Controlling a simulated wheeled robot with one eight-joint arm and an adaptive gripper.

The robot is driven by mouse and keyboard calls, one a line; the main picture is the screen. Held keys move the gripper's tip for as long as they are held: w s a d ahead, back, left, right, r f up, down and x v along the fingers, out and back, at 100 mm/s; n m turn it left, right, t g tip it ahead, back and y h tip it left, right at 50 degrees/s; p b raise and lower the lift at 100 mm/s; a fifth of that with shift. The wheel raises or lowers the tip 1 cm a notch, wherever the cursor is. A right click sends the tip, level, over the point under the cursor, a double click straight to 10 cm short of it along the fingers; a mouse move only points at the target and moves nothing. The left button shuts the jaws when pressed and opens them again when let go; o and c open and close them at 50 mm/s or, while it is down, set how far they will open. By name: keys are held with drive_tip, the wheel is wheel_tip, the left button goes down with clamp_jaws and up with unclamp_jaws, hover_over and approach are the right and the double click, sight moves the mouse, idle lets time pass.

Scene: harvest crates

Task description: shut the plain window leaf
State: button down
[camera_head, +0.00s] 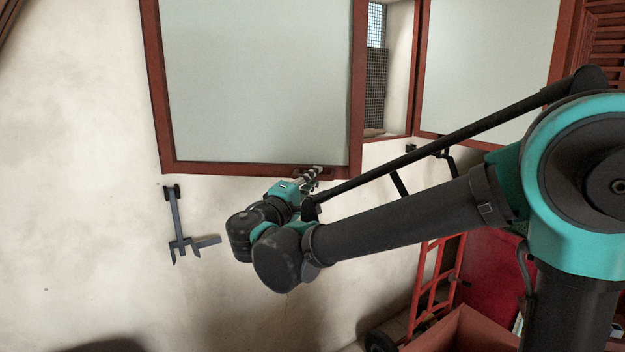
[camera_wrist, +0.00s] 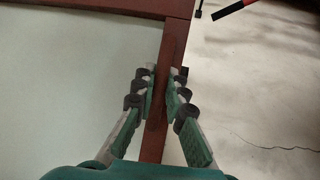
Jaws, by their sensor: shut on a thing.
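A plain window leaf (camera_head: 255,85) with a pale pane and red-brown frame stands open in the upper middle of the head view. Its rail (camera_wrist: 172,45) and pale pane also show in the wrist view. My gripper (camera_head: 316,172) is at the leaf's bottom rail, near its right corner. In the wrist view my gripper (camera_wrist: 164,74) has its fingers on both sides of the rail, shut on it. Part of the window opening (camera_head: 376,75) shows right of the leaf, with a mesh or grille. The rest of the opening is hidden behind the leaf.
A second pale-paned leaf (camera_head: 475,60) stands right of the opening, with brown louvres (camera_head: 606,50) beyond it. A dark metal wall holder (camera_head: 175,215) hangs below left. A red hand truck (camera_head: 428,285) and reddish crate (camera_head: 465,328) stand low right. The left wall is bare.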

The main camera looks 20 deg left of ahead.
drive_tip(key=w+a+n+g+y, duration=0.1)
drive_tip(key=w+a+n+y, duration=0.3)
drive_tip(key=w, duration=1)
drive_tip(key=w+a+n+y, duration=0.4)
drive_tip(key=w+a+y, duration=0.4)
drive_tip(key=w, duration=0.5)
drive_tip(key=shift+w+a+g+y, duration=0.3)
drive_tip(key=shift+w+g+y, duration=0.1)
drive_tip(key=shift+y, duration=0.5)
drive_tip(key=c, duration=1.8)
unclamp_jaws()
drive_tip(key=shift+a+f, duration=0.1)
drive_tip(key=shift+o, duration=1.2)
drive_tip(key=shift+s, duration=0.1)
